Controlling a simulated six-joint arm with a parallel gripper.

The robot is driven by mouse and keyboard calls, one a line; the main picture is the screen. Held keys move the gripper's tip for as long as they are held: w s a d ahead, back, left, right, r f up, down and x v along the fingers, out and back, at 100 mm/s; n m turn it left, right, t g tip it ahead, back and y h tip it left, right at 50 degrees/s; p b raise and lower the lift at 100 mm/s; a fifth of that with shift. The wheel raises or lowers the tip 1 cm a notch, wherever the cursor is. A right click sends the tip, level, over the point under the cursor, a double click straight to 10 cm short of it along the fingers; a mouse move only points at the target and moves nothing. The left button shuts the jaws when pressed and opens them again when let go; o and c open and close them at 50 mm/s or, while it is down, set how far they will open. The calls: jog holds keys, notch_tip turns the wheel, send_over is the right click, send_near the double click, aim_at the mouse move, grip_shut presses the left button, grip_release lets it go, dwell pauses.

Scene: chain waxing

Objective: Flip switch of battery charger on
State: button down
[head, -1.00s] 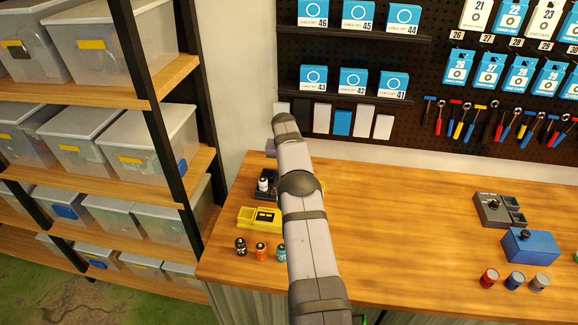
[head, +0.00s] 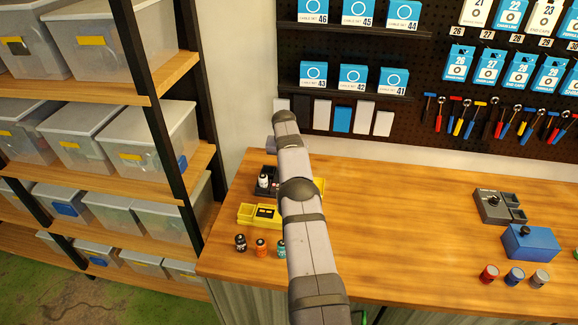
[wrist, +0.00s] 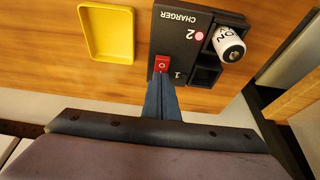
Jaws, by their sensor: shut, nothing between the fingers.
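The black battery charger (wrist: 178,19), lettered CHARGER, lies on the wooden bench. Its red switch (wrist: 161,63) shows a white mark, and a pinkish-red light (wrist: 199,36) shows beside the 2. A white battery (wrist: 228,43) sits in one bay, and the bay marked 1 looks empty. My gripper (wrist: 162,78) is shut and empty, its tips right at the switch's lower edge; whether they touch cannot be told. In the head view the charger (head: 272,187) is partly hidden behind my arm, and my gripper is hidden there.
A yellow tray (wrist: 107,33) lies beside the charger. In the head view a yellow case (head: 246,213) and several small bottles (head: 261,248) are near it. A grey device (head: 491,209) and a blue box (head: 530,244) are at the right. The bench middle is clear.

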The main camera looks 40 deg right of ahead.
jog(key=shift+s+a+f+b, duration=0.25)
jog(key=shift+s+f+b, duration=0.05)
jog(key=shift+f+b, duration=0.3)
jog(key=shift+s+a+f, duration=0.1)
jog(key=shift+s+a+b, duration=0.35)
jog(key=shift+s+a, duration=0.05)
jog(key=shift+r, duration=0.2)
notch_tip(320, 180, up, 4)
jog(key=shift+r+p, duration=0.1)
jog(key=shift+p, duration=0.85)
jog(key=w+d+b+v, duration=0.1)
jog(key=b+v, duration=0.4)
jog(key=v, duration=0.5)
jog(key=shift+r, duration=0.5)
jog(key=shift+s+a, duration=0.1)
